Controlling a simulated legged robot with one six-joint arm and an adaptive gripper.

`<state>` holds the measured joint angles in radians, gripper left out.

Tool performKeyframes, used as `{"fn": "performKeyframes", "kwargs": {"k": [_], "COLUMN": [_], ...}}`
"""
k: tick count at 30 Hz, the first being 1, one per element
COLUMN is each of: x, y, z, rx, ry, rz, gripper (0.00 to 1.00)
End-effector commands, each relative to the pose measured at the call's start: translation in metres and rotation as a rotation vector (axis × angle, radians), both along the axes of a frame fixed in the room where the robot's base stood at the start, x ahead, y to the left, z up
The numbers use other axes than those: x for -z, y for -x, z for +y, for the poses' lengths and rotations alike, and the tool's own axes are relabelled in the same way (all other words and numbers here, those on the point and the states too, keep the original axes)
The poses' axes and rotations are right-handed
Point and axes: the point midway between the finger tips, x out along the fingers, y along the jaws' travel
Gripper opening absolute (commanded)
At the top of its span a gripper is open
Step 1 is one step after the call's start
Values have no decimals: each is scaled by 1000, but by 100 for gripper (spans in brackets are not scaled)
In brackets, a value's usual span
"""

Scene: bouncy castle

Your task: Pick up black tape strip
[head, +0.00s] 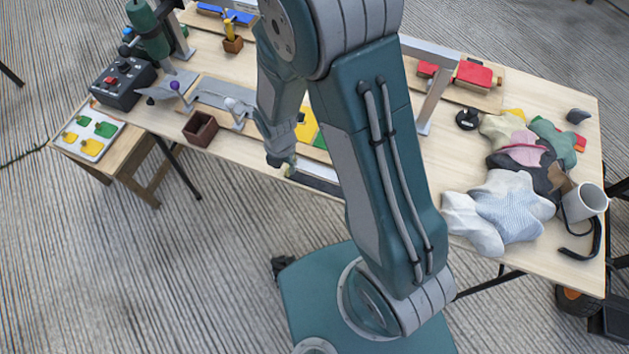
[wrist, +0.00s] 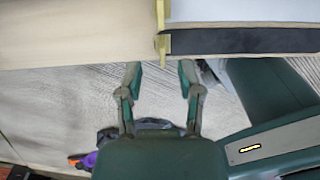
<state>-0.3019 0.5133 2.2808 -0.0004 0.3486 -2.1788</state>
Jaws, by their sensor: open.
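A flat black strip (wrist: 245,40) lies along the table's front edge in the wrist view, beside a pale grey panel (wrist: 245,10). A yellow piece (wrist: 162,42) is at its left end. In the head view the dark strip (head: 318,183) shows at the table's front edge, partly hidden by my arm. My gripper (wrist: 160,74) is open and empty, its fingertips short of the table edge and left of most of the strip. In the head view my gripper (head: 284,161) is at the front edge, its fingers hard to make out.
On the table (head: 560,110) a white mug (head: 584,201), a curved black band (head: 583,246) and a heap of cloth pieces (head: 512,205) lie right. A brown box (head: 200,128) and a black control box (head: 124,84) stand left. Bare wood shows left of the strip.

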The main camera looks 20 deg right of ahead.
Motion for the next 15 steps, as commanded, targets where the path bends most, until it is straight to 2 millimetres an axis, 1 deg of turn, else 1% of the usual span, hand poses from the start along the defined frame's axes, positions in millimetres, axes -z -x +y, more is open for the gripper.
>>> {"fn": "performKeyframes", "kwargs": {"k": [1,3,6,14,15], "x": [9,16,24,25,25], "y": [2,1,1,0,0], "z": [1,0,0,1,1], "rx": [0,1,2,2,2], "ry": [1,0,-1,-1,-1], "rz": [3,1,0,-2,-2], "gripper": [47,47,47,47,29]}}
